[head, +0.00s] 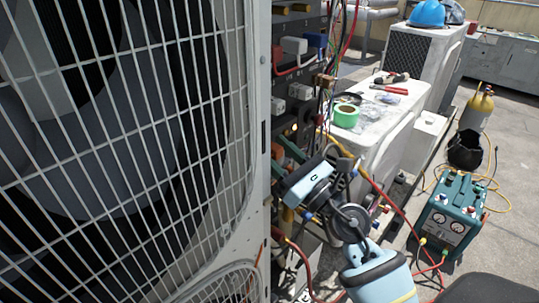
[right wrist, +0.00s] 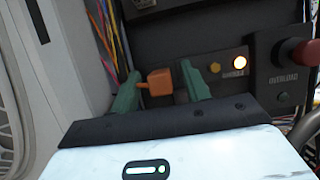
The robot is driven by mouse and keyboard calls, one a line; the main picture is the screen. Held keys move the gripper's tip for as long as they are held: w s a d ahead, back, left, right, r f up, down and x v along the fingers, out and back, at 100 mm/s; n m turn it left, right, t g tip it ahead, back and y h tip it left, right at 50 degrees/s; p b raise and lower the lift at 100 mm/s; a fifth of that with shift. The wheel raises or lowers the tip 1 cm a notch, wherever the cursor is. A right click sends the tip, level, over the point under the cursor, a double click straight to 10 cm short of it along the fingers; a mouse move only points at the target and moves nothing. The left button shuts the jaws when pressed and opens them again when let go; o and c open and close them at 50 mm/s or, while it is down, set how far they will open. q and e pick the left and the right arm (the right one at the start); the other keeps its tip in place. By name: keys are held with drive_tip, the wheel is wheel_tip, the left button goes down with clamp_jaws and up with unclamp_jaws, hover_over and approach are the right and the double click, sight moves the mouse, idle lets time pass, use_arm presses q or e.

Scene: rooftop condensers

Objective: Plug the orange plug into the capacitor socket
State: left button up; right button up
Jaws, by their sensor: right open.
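The orange plug (right wrist: 160,82) shows in the right wrist view as a small block with a thinner end pointing left. It lies between the two green fingers of my right gripper (right wrist: 161,78), in front of the dark panel. The fingers are apart, with a gap on the plug's right side; I cannot tell whether the left finger touches its thin end. In the head view my right gripper (head: 286,158) is at the panel beside the large fan grille, and its body hides much there. I cannot make out the capacitor socket with certainty. My left gripper is not in view.
Loose wires (right wrist: 103,35) hang left of the fingers. The fan grille (head: 120,130) stands close on the left. A green gauge machine (head: 451,216) stands on the floor.

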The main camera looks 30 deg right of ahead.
sight(280, 157)
drive_tip(key=shift+s+d+f, duration=0.1)
drive_tip(key=shift+s+f, duration=0.15)
drive_tip(key=b+v, duration=0.2)
drive_tip(key=v, duration=0.4)
drive_tip(key=shift+f, duration=0.15)
drive_tip(key=shift+s+d, duration=0.2)
drive_tip(key=shift+s, duration=0.3)
